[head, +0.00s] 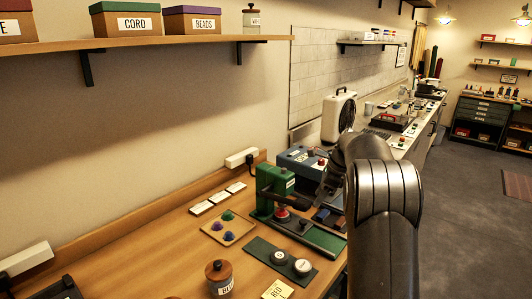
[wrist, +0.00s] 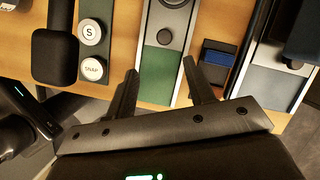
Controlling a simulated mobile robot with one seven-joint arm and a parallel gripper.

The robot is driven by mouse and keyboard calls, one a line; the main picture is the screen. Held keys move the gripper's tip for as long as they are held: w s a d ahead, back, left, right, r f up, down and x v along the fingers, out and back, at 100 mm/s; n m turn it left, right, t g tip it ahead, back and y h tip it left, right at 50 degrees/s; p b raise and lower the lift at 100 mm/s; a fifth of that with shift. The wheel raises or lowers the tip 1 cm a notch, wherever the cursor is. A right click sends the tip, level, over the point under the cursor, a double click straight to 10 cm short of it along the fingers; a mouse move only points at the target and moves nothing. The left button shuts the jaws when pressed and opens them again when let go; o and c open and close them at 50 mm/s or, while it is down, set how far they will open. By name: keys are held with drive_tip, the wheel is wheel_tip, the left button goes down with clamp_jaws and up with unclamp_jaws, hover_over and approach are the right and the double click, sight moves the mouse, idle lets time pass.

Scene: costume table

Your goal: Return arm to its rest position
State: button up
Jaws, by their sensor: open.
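My gripper shows in the wrist view (wrist: 160,88). Its two dark fingers are spread apart with nothing between them, above the front edge of the wooden table (wrist: 120,50). Below and beyond the fingers is a grey and green board (wrist: 158,68) with a dark knob. In the head view my arm (head: 385,200) reaches forward over the table's right side, and it hides the gripper's fingertips there.
The table holds a green press (head: 272,190), a tray (head: 228,228) with coloured domes, a dark strip (head: 280,262) with two round pieces, and a lidded jar (head: 219,276). A shelf (head: 150,43) with boxes hangs above. Open floor (head: 460,220) lies right.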

drive_tip(key=s+a+r+n+h, duration=0.1)
drive_tip(key=s+a+r+n, duration=0.2)
drive_tip(key=s, duration=0.4)
drive_tip(key=s+a+r+n+t, duration=0.1)
drive_tip(key=s+a+r+n, duration=0.1)
drive_tip(key=s+r+n, duration=0.4)
drive_tip(key=s+a+r+n+h, duration=0.1)
drive_tip(key=s+a+r, duration=0.15)
drive_tip(key=s, duration=0.55)
drive_tip(key=s+a+f+n+t+h, duration=0.1)
drive_tip(key=s+f+n, duration=0.1)
drive_tip(key=s+n, duration=0.4)
drive_tip(key=s+a+f+n+t+h, duration=0.1)
drive_tip(key=s+n, duration=0.5)
drive_tip(key=s, duration=0.9)
wheel_tip(320, 180, down, 2)
drive_tip(key=shift+s+a+f+t, duration=0.25)
drive_tip(key=shift+s+a+t, duration=0.15)
drive_tip(key=shift+a, duration=0.05)
